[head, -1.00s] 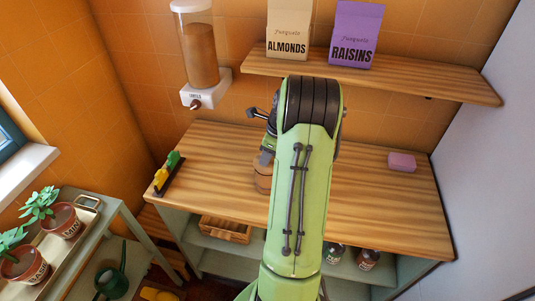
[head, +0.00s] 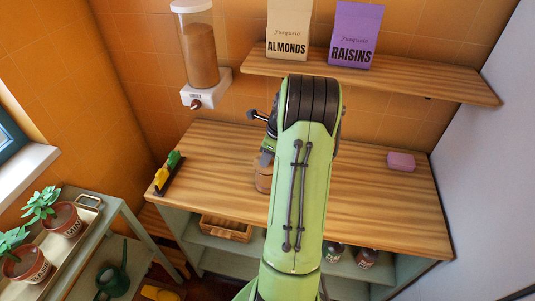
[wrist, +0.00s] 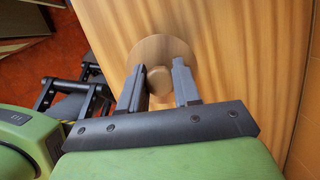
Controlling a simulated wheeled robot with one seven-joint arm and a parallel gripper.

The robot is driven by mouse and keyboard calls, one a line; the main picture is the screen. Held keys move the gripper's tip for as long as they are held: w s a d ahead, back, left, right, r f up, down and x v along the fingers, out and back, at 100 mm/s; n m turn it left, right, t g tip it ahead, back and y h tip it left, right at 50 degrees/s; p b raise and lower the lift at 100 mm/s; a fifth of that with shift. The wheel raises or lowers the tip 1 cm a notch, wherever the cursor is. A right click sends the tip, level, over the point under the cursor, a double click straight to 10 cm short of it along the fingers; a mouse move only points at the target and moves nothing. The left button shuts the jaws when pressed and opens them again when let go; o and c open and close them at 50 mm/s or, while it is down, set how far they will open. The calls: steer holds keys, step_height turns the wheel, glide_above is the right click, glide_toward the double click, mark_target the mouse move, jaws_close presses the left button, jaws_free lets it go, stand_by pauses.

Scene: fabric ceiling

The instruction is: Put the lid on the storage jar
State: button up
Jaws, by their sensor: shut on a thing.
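The round wooden lid (wrist: 162,49) shows in the wrist view, seen from above, with a round knob (wrist: 159,80) in its middle. My gripper (wrist: 160,82) is shut on that knob, one finger on each side. In the head view a brown round body, which looks like the storage jar (head: 263,178), shows on the counter just left of my arm. My arm hides most of it. The wrist view does not show the jar under the lid, so I cannot tell whether the lid touches its rim.
The wooden counter (head: 375,200) is clear on the right except for a pink block (head: 401,162). A yellow-and-green item (head: 169,172) lies at its left end. A dispenser (head: 198,60) and a shelf (head: 420,85) with almonds (head: 288,30) and raisins (head: 354,35) packs are above.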

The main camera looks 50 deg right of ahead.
steer(key=shift+f, duration=0.3)
stand_by(0.4)
steer(key=o, duration=1.7)
steer(key=shift+c, duration=0.2)
step_height(320, 180, up, 7)
steer(key=p, duration=0.7)
steer(key=shift+r, duration=0.15)
